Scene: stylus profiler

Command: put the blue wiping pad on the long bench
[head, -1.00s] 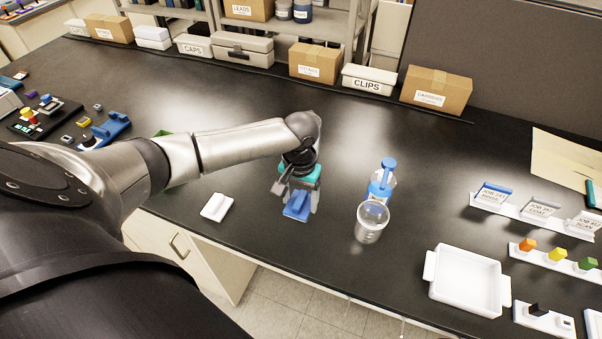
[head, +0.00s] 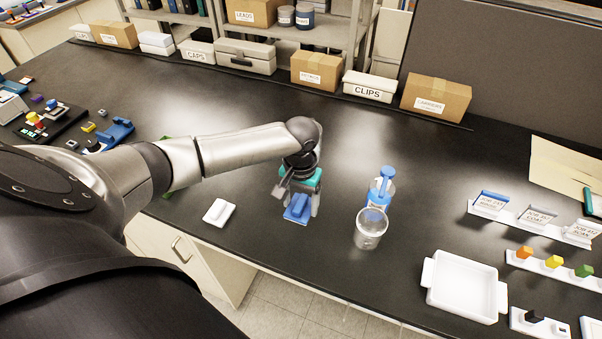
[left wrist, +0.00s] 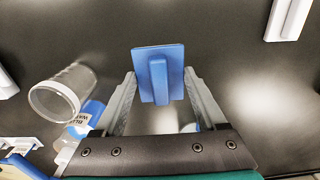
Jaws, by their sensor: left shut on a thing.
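The blue wiping pad (head: 296,209), a flat blue block with a raised grip bar, is between the fingertips of my left gripper (head: 299,203). In the left wrist view the pad (left wrist: 158,75) sits between the two grey fingers of the left gripper (left wrist: 160,82), which is shut on it. The pad is over the front part of the long black bench (head: 255,110), low and close to its top; I cannot tell whether it touches. My right gripper is not in view.
A clear beaker (head: 370,228) and a blue-capped bottle (head: 380,190) stand just right of the pad. A white pad-like block (head: 219,212) lies to its left, near the front edge. A white tray (head: 463,286) is at the front right.

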